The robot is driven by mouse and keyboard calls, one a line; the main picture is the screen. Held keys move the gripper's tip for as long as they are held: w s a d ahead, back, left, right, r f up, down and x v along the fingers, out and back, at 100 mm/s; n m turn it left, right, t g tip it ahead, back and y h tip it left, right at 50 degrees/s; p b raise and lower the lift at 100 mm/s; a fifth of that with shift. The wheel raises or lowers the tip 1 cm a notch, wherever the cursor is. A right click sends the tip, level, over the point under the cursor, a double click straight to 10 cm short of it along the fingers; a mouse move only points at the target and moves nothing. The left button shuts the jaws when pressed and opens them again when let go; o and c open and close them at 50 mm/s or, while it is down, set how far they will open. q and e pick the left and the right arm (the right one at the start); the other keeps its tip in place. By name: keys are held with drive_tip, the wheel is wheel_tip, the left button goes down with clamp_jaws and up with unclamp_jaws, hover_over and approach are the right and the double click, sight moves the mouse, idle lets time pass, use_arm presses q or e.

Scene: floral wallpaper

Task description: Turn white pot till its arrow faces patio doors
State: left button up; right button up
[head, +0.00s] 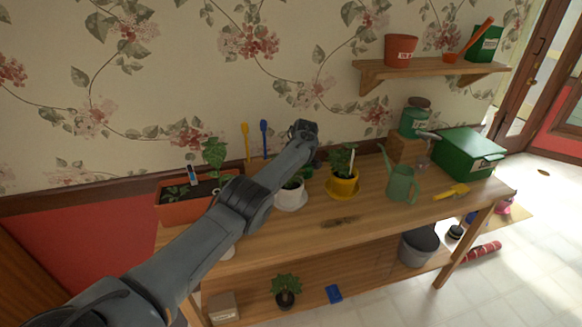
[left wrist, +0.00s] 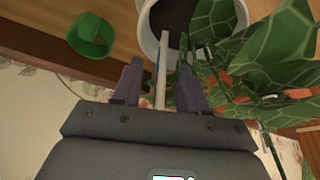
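The white pot (head: 291,198) stands on a pale saucer on the bench, partly behind my left arm in the head view. Its rim, dark soil and leafy plant show in the left wrist view (left wrist: 146,36). No arrow on it is visible. My left gripper (left wrist: 159,70) is at the pot's rim, its two fingers apart with a thin pale upright strip between them; gaps show on both sides. In the head view its fingers are hidden behind the arm. The patio doors (head: 530,70) are at the upper right. My right gripper is not in view.
A yellow pot (head: 343,186) stands right of the white pot, then a green watering can (head: 401,184) and green box (head: 468,152). An orange planter (head: 180,211) is at left. The bench's front middle is mostly clear.

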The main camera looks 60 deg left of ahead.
sight(296, 186)
use_arm(q)
drive_tip(key=shift+d+r+p, duration=0.15)
drive_tip(key=shift+r+p, duration=0.2)
drive_tip(key=shift+r, duration=0.1)
drive_tip(key=p+v, duration=0.3)
drive_tip(key=v, duration=0.7)
drive_tip(key=shift+m, duration=0.3)
